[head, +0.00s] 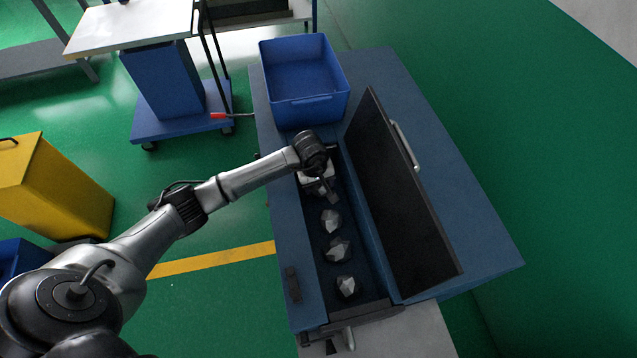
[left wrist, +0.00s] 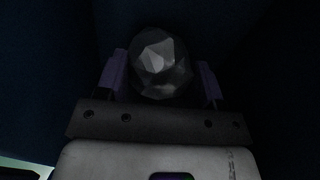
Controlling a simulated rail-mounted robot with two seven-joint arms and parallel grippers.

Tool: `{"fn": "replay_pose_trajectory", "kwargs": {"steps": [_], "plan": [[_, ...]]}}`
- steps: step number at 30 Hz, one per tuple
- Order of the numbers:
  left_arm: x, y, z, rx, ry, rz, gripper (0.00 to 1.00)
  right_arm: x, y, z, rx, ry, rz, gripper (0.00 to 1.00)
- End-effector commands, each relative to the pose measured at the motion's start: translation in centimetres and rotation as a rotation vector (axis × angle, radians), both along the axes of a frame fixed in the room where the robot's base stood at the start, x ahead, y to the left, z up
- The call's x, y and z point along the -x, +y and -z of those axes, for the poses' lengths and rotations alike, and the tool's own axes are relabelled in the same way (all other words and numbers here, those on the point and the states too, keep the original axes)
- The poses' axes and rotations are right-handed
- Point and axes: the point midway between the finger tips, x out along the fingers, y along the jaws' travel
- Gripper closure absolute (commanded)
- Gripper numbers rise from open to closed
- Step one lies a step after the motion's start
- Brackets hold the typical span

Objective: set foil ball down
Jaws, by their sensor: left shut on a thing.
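My left gripper (head: 324,189) reaches down into the far end of a long dark tray (head: 319,262) sunk in the blue bench. In the left wrist view the gripper (left wrist: 161,78) is shut on a faceted grey foil ball (left wrist: 160,60), with a purple finger on each side. That ball is hidden or too small to make out in the head view. Three other foil balls lie in a row in the tray: one close to the gripper (head: 331,221), a middle one (head: 339,250) and a near one (head: 347,287). My right gripper is not in view.
A dark lid (head: 395,185) with a handle stands open along the tray's right side. An empty blue bin (head: 300,75) sits on the bench beyond the gripper. The bench top (head: 470,220) right of the lid is clear.

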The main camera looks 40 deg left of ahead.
Motion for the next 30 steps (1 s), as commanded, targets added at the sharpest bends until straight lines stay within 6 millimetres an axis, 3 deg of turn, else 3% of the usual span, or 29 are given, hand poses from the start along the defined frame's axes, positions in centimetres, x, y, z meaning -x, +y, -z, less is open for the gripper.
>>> {"fn": "replay_pose_trajectory", "kwargs": {"steps": [11, 12, 15, 24, 30], "plan": [[-0.1, 0.1, 0.4, -0.001, -0.002, 0.001, 0.81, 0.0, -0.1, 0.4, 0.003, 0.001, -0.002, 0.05], [-0.1, 0.0, 0.4, -0.001, -0.003, 0.000, 0.36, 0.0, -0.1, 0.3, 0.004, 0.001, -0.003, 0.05], [0.0, 0.0, 0.3, 0.000, -0.001, 0.000, 0.27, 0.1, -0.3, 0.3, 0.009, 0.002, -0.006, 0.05], [0.0, 0.0, 0.0, 0.000, -0.002, 0.000, 0.27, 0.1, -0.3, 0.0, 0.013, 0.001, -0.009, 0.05], [0.1, 0.3, -2.7, -0.003, -0.007, 0.001, 0.27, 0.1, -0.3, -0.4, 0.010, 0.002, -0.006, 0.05]]}}
